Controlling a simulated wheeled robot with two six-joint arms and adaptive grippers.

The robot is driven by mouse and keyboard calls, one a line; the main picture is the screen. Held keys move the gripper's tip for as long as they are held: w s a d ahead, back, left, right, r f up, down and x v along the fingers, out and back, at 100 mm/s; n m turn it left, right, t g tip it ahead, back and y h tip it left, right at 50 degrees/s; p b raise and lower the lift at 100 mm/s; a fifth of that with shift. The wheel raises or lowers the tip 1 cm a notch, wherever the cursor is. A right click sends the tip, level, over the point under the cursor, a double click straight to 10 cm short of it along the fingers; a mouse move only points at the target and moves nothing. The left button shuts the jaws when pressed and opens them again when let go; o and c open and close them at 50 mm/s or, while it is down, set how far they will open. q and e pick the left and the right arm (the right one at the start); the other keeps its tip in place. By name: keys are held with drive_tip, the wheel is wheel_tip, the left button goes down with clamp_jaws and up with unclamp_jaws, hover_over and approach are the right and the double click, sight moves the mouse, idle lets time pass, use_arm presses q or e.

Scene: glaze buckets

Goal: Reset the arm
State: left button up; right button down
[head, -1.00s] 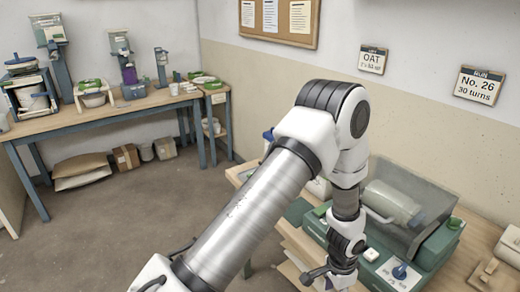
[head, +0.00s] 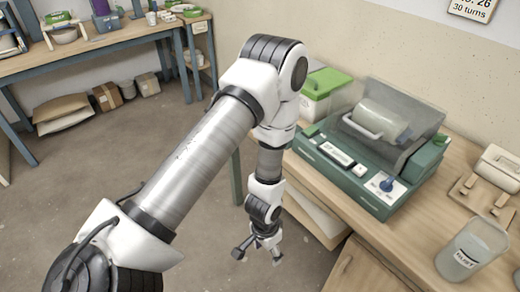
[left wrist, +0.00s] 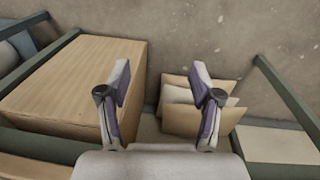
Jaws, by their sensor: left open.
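My left arm (head: 200,155) comes in from the lower left, bends at a white-and-black elbow and hangs down from there. My left gripper (head: 258,254) points down in front of the near edge of the right-hand bench, with its fingers spread and nothing between them. In the left wrist view my left gripper (left wrist: 160,82) shows both fingers wide apart and empty, above a wooden box-like unit (left wrist: 75,80) and some paper sacks (left wrist: 190,115). My right gripper is in neither view.
Another workbench (head: 110,40) stands at the back left. The floor between is open.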

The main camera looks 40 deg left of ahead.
use_arm(q)
drive_tip(key=shift+s, duration=0.1)
idle(0.4)
drive_tip(key=s+f+n, duration=0.2)
drive_tip(key=s, duration=0.9)
drive_tip(key=shift+s+d+f+y, duration=0.15)
drive_tip(key=shift+d+f+y, duration=0.15)
drive_tip(key=shift+f+y, duration=0.1)
drive_tip(key=shift+c, duration=0.3)
idle(0.5)
